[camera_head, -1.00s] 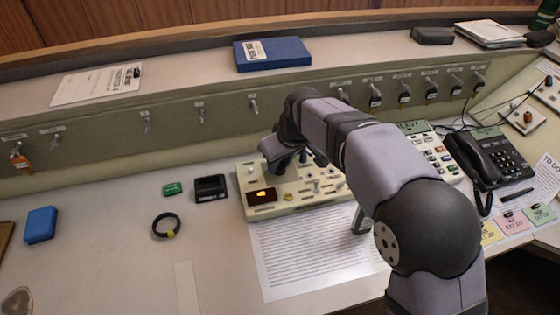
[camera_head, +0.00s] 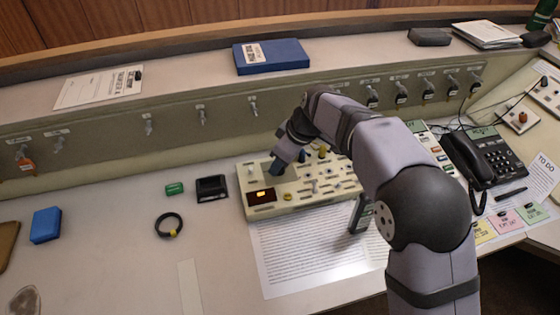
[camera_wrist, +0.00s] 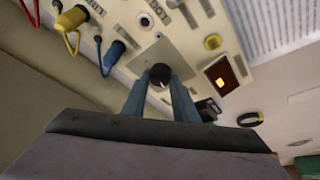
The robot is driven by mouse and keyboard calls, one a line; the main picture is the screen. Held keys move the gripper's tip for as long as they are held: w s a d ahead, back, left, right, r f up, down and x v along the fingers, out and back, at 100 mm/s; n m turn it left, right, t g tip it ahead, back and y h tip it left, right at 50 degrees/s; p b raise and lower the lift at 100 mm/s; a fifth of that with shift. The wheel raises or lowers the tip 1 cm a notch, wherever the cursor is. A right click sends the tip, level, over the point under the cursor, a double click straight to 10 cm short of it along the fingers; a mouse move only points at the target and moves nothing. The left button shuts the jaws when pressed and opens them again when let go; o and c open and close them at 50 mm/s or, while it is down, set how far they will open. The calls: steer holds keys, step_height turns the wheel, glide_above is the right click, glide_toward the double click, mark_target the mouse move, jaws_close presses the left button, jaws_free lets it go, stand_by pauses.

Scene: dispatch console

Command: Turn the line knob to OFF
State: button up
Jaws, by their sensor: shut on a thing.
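The line knob (camera_wrist: 159,74) is a round dark knob with a pale mark, set on a grey plate in the wrist view. My gripper (camera_wrist: 160,88) has its two blue-grey fingers closed on either side of it. In the head view my gripper (camera_head: 277,167) reaches down to the left part of the cream console panel (camera_head: 290,200). The knob is hidden there behind my gripper. I cannot read the label or the setting that its mark points to.
A dark display with an orange light (camera_wrist: 221,76) is beside the knob. Blue (camera_wrist: 113,54) and yellow (camera_wrist: 72,20) plugs with cords stand close by. A printed sheet (camera_head: 300,255) lies before the panel. A black ring (camera_head: 168,226) lies left on the open desk.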

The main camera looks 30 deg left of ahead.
mark_target(288, 178)
steer(key=o, duration=1)
steer(key=shift+o, duration=0.2)
steer(key=v, duration=0.7)
steer(key=shift+r, duration=0.2)
steer(key=shift+d, duration=0.1)
